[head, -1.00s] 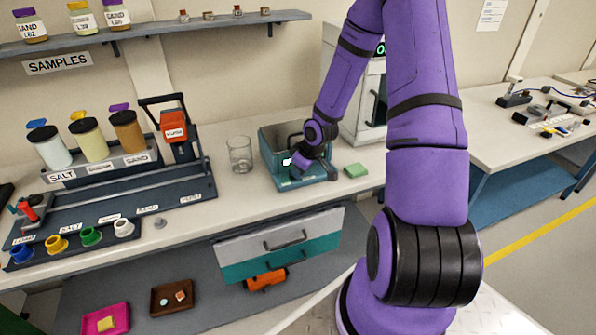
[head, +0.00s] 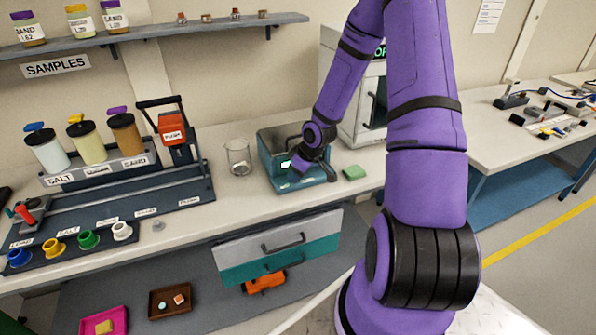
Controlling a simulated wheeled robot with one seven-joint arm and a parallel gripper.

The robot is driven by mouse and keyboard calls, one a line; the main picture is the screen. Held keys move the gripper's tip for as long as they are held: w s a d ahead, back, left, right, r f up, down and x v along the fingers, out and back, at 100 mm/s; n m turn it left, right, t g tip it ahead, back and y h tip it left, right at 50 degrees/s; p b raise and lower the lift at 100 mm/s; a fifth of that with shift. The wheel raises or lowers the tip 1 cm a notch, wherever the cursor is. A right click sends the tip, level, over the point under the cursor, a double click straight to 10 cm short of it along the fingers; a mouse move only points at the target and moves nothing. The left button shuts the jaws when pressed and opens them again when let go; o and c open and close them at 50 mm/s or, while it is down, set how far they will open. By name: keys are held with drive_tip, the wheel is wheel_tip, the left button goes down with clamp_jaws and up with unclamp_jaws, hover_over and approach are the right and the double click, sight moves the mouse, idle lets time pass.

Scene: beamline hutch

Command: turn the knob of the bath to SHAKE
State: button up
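The bath (head: 267,157), a teal box with an open dark basin, stands on the bench near the middle of the head view. A small lit greenish display (head: 285,164) shows on its front. The wrist covers the right part of that front. The knob is hidden behind my gripper, and I cannot tell whether the fingers touch it or how far apart they are.
A glass beaker (head: 238,157) stands just left of the bath, and a green block (head: 354,173) lies to its right. A white cabinet (head: 372,100) stands behind my arm. A drawer unit (head: 279,246) hangs below the bench edge.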

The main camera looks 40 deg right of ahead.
drive_tip(key=v, duration=1)
drive_tip(key=shift+r, duration=0.3)
drive_tip(key=shift+s+d, duration=0.1)
drive_tip(key=shift+s, duration=0.05)
idle(0.4)
drive_tip(key=s+a+r+m+g+h, duration=0.15)
drive_tip(key=s+a+r, duration=0.3)
drive_tip(key=r, duration=0.55)
drive_tip(key=s+a+r+m+t+h, duration=0.1)
drive_tip(key=s+a+r+h, duration=0.3)
drive_tip(key=r, duration=0.5)
drive_tip(key=s+a+r+m+t+y, duration=0.1)
drive_tip(key=s+a+r+y, duration=0.1)
drive_tip(key=s+a+r, duration=0.2)
drive_tip(key=s+a+r+m+y, duration=0.1)
drive_tip(key=s+a+r, duration=0.3)
drive_tip(key=s, duration=0.6)
drive_tip(key=shift+a+r+t+y, duration=0.25)
drive_tip(key=shift+r+t+y, duration=0.1)
drive_tip(key=shift+r, duration=0.75)
drive_tip(key=shift+m, duration=0.25)
